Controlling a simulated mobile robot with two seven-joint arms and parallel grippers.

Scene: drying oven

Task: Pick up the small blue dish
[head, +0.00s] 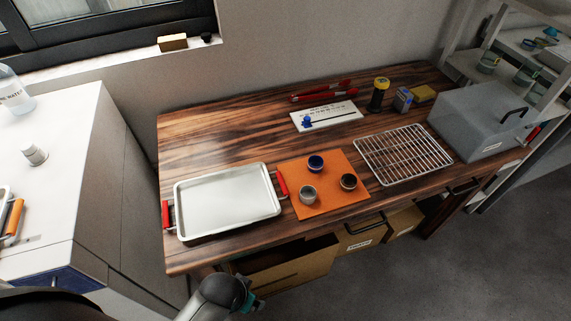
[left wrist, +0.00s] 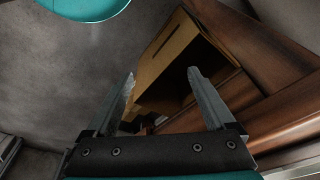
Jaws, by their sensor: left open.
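The small blue dish (head: 316,163) sits on the orange mat (head: 301,208) on the wooden table, at the mat's back edge. Two other small dishes share the mat: a grey-green one (head: 307,194) at front left and a dark one (head: 348,182) at right. My left gripper (left wrist: 160,80) is open and empty in the left wrist view, with a cardboard box beneath the table beyond its fingers. In the head view my left arm shows at the bottom, below the table's front edge, well away from the dish. My right gripper is not in view.
A metal tray with red handles (head: 227,200) lies left of the mat. A wire rack (head: 402,154) and a grey box (head: 478,122) stand to the right. Cardboard boxes (head: 285,270) sit under the table's front edge. The back left tabletop (head: 225,135) is clear.

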